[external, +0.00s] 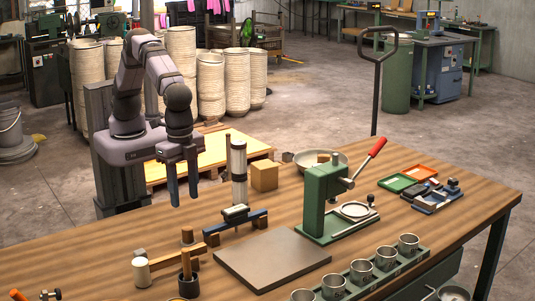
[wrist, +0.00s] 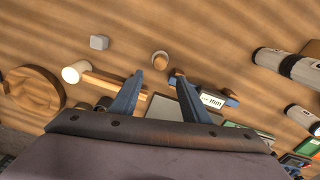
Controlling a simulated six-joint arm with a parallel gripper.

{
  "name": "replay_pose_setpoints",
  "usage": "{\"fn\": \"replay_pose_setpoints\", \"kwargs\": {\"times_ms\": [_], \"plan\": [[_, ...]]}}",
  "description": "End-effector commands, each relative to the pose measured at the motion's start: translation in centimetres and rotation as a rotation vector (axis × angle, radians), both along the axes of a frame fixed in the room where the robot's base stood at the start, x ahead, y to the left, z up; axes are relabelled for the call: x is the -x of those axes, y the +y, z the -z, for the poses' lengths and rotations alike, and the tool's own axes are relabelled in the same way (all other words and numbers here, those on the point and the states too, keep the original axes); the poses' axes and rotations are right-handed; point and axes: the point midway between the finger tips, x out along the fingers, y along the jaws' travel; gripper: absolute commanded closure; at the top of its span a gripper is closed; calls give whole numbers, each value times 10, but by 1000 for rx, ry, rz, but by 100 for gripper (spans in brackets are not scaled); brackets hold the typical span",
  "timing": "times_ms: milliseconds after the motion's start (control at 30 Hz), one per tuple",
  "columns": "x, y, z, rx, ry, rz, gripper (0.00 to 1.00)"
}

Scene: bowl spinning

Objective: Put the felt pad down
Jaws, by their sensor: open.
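My gripper (external: 183,195) hangs above the left part of the wooden table with its two blue fingers pointing down. It is open and empty; in the wrist view the fingertips (wrist: 158,80) stand apart with nothing held between them. A flat grey square sheet (external: 270,258) lies on the table at front centre, to the right of and below my gripper. It could be the felt pad, but I cannot tell for sure. Part of this sheet (wrist: 162,106) shows between my fingers in the wrist view. A small pale grey block (wrist: 99,42) lies on the table in the wrist view.
A white-headed mallet (external: 141,272) and a wooden-handled tool (external: 187,265) are at front left. A blue measuring device (external: 236,216) and a tall cylinder (external: 239,175) stand near the gripper. A green lever press (external: 322,205) is right of the sheet. Several metal cups (external: 387,257) line the front.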

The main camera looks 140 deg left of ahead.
Motion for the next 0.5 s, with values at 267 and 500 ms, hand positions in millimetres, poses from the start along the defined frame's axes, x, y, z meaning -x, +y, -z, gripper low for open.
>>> {"fn": "replay_pose_setpoints", "kwargs": {"times_ms": [267, 500], "plan": [[1, 0, -8, 0, 1, 1, 58], [29, 8, -8, 0, 1, 28, 58]]}}
